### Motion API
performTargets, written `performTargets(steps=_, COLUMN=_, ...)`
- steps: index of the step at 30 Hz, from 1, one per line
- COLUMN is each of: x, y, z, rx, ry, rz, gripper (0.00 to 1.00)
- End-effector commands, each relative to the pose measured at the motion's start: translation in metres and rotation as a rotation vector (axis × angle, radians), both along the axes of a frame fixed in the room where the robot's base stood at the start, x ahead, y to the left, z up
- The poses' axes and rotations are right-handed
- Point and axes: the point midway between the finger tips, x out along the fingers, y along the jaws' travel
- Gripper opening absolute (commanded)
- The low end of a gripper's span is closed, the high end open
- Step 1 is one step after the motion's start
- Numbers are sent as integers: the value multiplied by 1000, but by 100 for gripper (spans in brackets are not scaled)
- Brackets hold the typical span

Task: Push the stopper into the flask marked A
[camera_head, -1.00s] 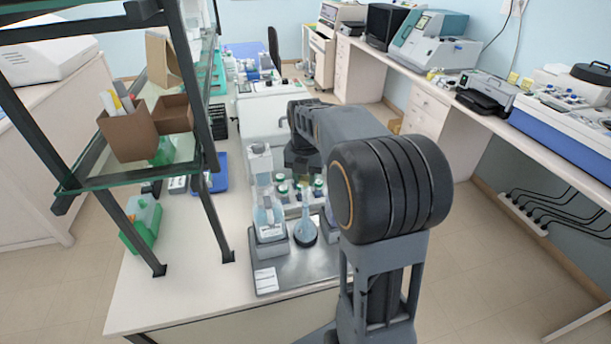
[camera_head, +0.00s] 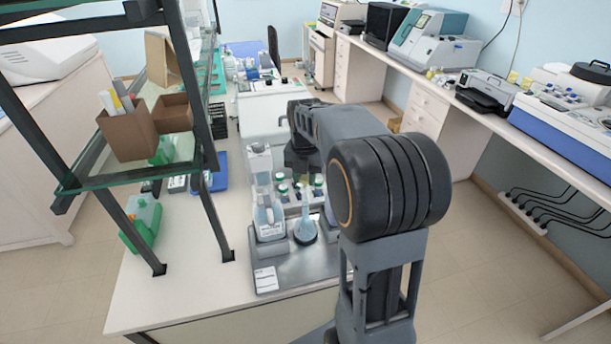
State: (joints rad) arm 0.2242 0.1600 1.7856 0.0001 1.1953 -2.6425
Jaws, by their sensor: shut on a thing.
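A clear flask (camera_head: 305,230) with bluish contents and a narrow neck stands upright in a dark round holder on the metal tray (camera_head: 315,266). No letter on it can be read. My gripper (camera_head: 302,179) points down just above the flask's neck, partly hidden by my own arm. It is shut on a small yellowish thing, apparently the stopper (camera_head: 303,183). I cannot tell whether the stopper touches the flask's mouth.
A tall clear bottle (camera_head: 266,212) stands close left of the flask. Several green-and-white capped vials (camera_head: 283,189) sit behind it. A glass shelf frame (camera_head: 205,150) rises at the left. The bench front left of the tray is bare.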

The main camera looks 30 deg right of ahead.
Motion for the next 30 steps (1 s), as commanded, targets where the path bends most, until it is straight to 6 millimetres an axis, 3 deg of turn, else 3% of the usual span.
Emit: performTargets(steps=30, x=0, y=0, z=-8, rx=0, ry=0, rz=0, gripper=9)
